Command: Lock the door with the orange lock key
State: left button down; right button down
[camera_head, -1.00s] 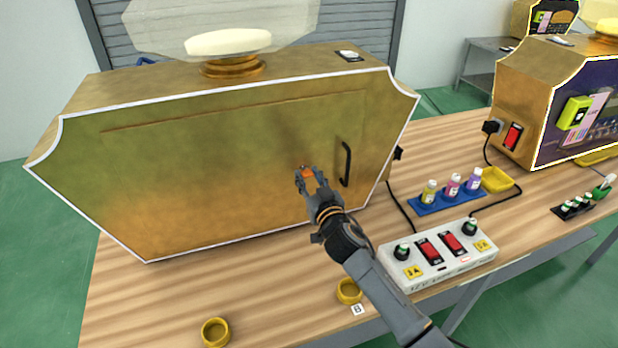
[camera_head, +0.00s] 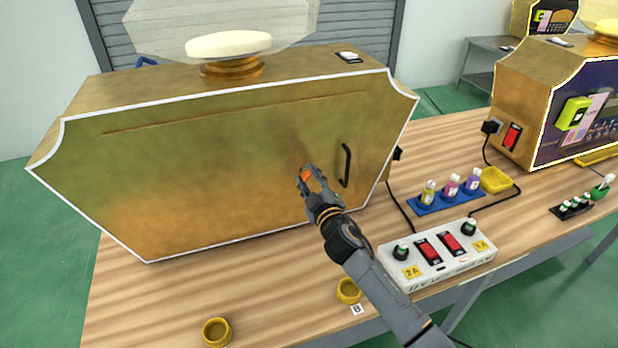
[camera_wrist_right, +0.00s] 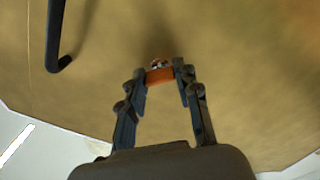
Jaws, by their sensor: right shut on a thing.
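The golden door (camera_head: 230,165) is the flat front of the large golden machine, with a black handle (camera_head: 346,165) near its right side. The handle also shows in the right wrist view (camera_wrist_right: 56,35). The orange lock key (camera_head: 306,173) is at the door surface, left of the handle. My right gripper (camera_head: 307,178) is shut on the key; in the right wrist view the orange key (camera_wrist_right: 160,76) sits between the fingertips, with a small metallic part at the door beyond it. How far the key is turned cannot be told. My left gripper is not in view.
A white switch box (camera_head: 437,254) with red switches and green-topped knobs lies right of my right arm. A blue rack (camera_head: 447,200) with small bottles and a yellow tray (camera_head: 496,180) stand behind it. Yellow rings (camera_head: 216,332) lie at the table's front edge.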

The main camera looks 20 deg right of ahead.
jog(key=shift+n+p, duration=0.5)
jog(key=shift+n, duration=3.7)
jog(key=c, duration=1)
grip_release()
jog(key=shift+o, duration=0.2)
jog(key=s, duration=1.2)
jog(key=shift+d, duration=0.2)
